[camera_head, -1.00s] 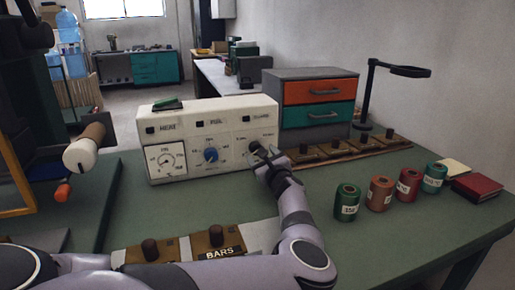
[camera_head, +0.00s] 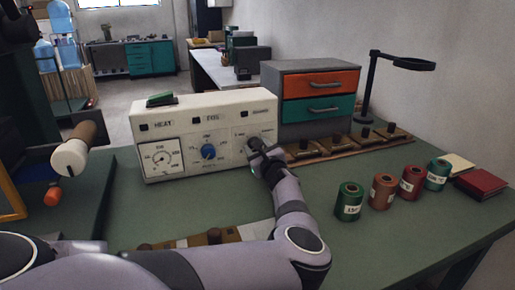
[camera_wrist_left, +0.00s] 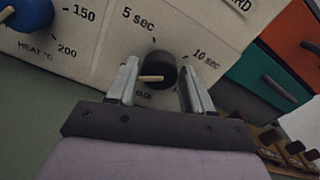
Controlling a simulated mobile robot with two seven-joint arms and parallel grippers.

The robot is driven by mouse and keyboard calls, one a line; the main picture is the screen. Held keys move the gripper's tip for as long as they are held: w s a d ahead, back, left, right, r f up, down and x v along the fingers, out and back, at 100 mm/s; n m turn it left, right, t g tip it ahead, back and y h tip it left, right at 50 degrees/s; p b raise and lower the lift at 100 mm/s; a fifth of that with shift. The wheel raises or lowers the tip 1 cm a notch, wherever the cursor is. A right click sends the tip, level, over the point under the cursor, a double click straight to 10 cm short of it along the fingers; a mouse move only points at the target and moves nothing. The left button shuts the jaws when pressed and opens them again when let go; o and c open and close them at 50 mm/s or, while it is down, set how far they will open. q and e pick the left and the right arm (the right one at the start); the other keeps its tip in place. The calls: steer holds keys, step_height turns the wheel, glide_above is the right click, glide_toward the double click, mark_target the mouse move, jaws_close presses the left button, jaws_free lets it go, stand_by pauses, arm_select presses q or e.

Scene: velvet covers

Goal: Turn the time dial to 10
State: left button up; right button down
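The time dial (camera_wrist_left: 160,72) is a black round knob with a pale pointer, on the right panel of the white control box (camera_head: 190,107). In the left wrist view its pointer aims left, away from the "10 sec" mark at the upper right; "5 sec" is at the upper left. In the head view the dial (camera_head: 255,144) is partly hidden by my left gripper (camera_head: 264,156). In the wrist view the left gripper (camera_wrist_left: 160,88) is open, one finger on each side of the knob, with small gaps visible. My right gripper is not in view.
A blue heat dial (camera_head: 208,152) and a white gauge (camera_head: 162,158) are left of the time dial. A drawer cabinet (camera_head: 310,70) stands close behind at the right. Green (camera_head: 348,201) and other spools stand on the right of the table. A wooden rack (camera_head: 345,145) lies behind them.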

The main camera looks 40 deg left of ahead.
arm_select(q)
steer(key=c, duration=0.6)
steer(key=shift+o, duration=0.2)
